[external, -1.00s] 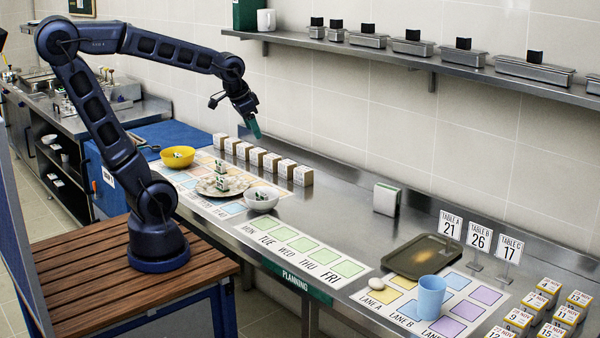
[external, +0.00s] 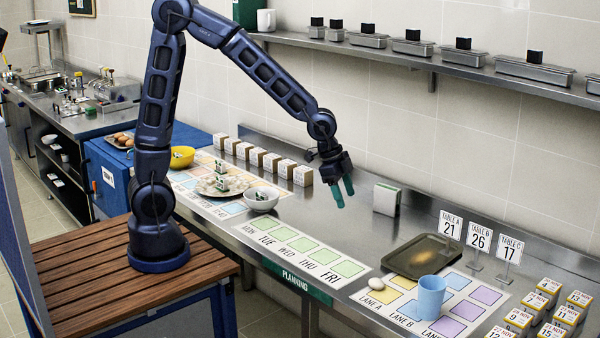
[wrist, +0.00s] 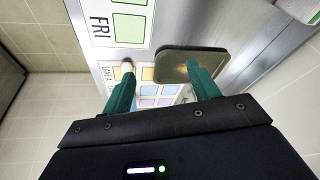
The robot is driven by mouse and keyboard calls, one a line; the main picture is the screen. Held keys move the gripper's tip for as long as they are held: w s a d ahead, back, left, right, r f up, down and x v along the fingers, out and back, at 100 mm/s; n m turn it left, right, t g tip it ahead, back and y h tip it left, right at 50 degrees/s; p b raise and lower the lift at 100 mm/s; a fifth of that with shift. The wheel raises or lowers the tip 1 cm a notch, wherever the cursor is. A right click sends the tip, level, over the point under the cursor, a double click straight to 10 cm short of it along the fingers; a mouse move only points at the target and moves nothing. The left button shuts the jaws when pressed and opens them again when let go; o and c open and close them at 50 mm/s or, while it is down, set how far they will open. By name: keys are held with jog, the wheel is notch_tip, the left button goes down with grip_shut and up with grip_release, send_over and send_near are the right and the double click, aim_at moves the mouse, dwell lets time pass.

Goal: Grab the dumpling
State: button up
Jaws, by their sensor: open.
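The dumpling (external: 376,283) looks like a small white rounded lump, at the top left corner of the lane mat (external: 405,312), left of the blue cup. In the wrist view the dumpling (wrist: 127,67) shows near the tip of the left finger, which partly overlaps it in the picture. My gripper (external: 344,192) has teal fingers, is open and empty, and hangs above the counter, up and left of the dumpling and apart from it. In the wrist view the gripper (wrist: 161,74) has its fingers spread wide.
A brown tray (external: 400,262) lies just behind the dumpling, and a blue cup (external: 431,298) stands to its right. Table signs (external: 480,239) and several date boxes (external: 550,290) are further right. A white-green box (external: 386,199) stands near the wall. The green planning squares (external: 318,258) are clear.

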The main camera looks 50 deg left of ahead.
jog(key=s+d+f+m+g, duration=0.1)
jog(key=s+d+f, duration=0.1)
jog(key=d+f, duration=0.15)
jog(key=s+d+f+m+h, duration=0.1)
jog(key=d+f, duration=0.1)
jog(key=d, duration=0.3)
jog(key=s+d+f+m+g, duration=0.1)
jog(key=s+d+f, duration=0.15)
jog(key=d, duration=0.25)
send_over(375, 279)
jog(key=a, duration=0.2)
notch_tip(375, 279, down, 4)
jog(key=shift+s+f, duration=0.1)
jog(key=shift+s, duration=0.05)
jog(key=shift+a+x, duration=0.2)
jog(key=shift+x, duration=2.9)
jog(key=c, duration=1.1)
